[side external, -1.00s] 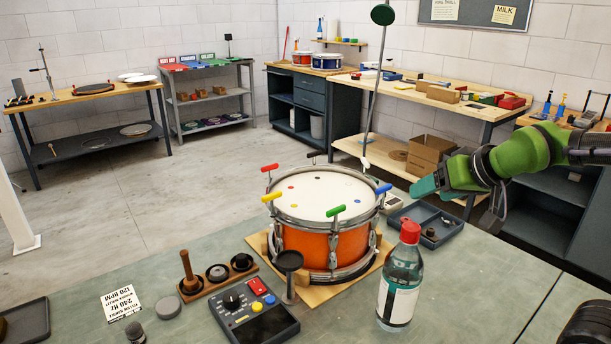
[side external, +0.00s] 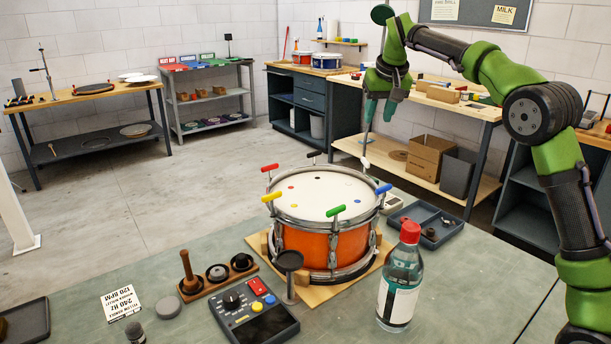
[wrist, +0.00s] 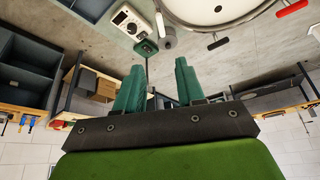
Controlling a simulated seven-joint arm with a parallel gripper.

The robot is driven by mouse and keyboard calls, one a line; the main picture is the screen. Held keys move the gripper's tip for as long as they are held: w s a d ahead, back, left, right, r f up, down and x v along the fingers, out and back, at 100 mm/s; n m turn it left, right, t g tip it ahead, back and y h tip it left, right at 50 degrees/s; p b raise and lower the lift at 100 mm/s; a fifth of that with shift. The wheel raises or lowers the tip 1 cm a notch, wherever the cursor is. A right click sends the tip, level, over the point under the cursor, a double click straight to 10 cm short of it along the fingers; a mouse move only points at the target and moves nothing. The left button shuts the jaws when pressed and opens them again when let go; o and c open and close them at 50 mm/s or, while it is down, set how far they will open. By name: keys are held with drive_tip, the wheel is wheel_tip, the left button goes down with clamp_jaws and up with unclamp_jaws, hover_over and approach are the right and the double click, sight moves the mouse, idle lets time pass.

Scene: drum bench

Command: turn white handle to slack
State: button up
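The orange drum (side external: 322,245) stands on a wooden board with coloured handles around its rim. A small white piece, which looks like the white handle (side external: 365,163), shows at the far right rim, beside a thin upright rod. In the wrist view a narrow white piece (wrist: 160,22) by the rim may be the same handle. My gripper (side external: 379,116) is above and behind the drum, pointing down, apart from the handle. In the wrist view its two teal fingers (wrist: 158,72) are spread with nothing between them.
Red (side external: 269,168), yellow (side external: 271,198), green (side external: 336,210), blue (side external: 384,188) and black (side external: 313,154) handles ring the drum. A red-capped bottle (side external: 400,290) and a control box (side external: 254,316) stand in front. A dark tray (side external: 445,232) lies at right.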

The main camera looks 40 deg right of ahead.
sight(366, 160)
drive_tip(key=x, duration=1)
drive_tip(key=a+x, duration=0.1)
drive_tip(key=x, duration=0.5)
drive_tip(key=shift+s+f, duration=0.3)
drive_tip(key=shift+s, duration=0.05)
clamp_jaws()
